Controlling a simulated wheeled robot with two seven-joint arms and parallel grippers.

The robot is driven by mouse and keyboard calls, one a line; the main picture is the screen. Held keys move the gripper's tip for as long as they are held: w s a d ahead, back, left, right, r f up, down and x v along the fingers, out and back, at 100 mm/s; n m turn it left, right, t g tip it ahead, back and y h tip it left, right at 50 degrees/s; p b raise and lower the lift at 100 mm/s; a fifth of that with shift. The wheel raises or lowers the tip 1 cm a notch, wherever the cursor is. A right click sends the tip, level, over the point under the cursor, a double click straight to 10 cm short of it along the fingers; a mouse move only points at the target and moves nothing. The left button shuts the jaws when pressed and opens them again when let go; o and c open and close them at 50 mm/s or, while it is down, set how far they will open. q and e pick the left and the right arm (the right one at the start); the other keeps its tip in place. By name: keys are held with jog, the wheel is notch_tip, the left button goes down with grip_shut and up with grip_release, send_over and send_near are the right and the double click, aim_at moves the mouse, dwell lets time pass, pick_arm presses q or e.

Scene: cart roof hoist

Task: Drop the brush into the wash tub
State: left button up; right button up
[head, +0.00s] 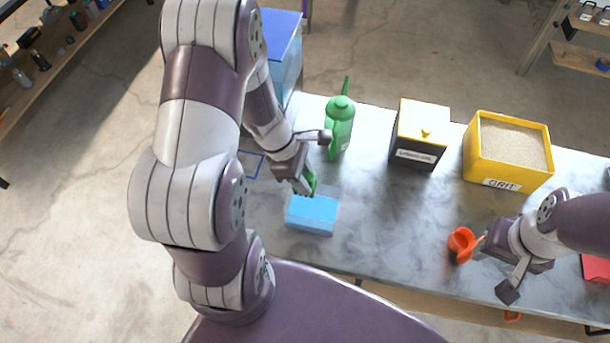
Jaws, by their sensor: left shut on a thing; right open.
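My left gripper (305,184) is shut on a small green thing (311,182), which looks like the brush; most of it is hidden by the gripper. It is at the far edge of a light blue, box-shaped container (312,214), which looks like the wash tub, on the grey worktop. Whether the green thing is over the opening or touching the rim I cannot tell. My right gripper (494,268) is open and empty at the right, with one finger close beside an orange cup (460,240); contact is unclear.
A green spouted bottle (340,122) stands just behind the tub. A black-and-yellow box (418,140) and a yellow grit bin (508,150) stand further right. A blue-topped box (282,40) is at back left, a blue outline (250,164) at the left end. The worktop's middle (385,215) is clear.

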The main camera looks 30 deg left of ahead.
pick_arm(q)
jog(key=shift+d, duration=0.25)
jog(key=o, duration=1.1)
jog(key=shift+d, duration=0.15)
jog(key=shift+o, duration=0.2)
jog(key=shift+a, duration=0.2)
pick_arm(e)
jog(key=shift+d+f, duration=0.1)
jog(key=shift+d, duration=0.15)
pick_arm(q)
jog(key=p+v, duration=0.1)
jog(key=v, duration=1.1)
jog(key=shift+a+r+p, duration=0.15)
jog(key=shift+r+p, duration=0.1)
jog(key=shift+p, duration=0.15)
pick_arm(e)
jog(key=shift+d+r, duration=0.1)
jog(key=shift+r, duration=0.7)
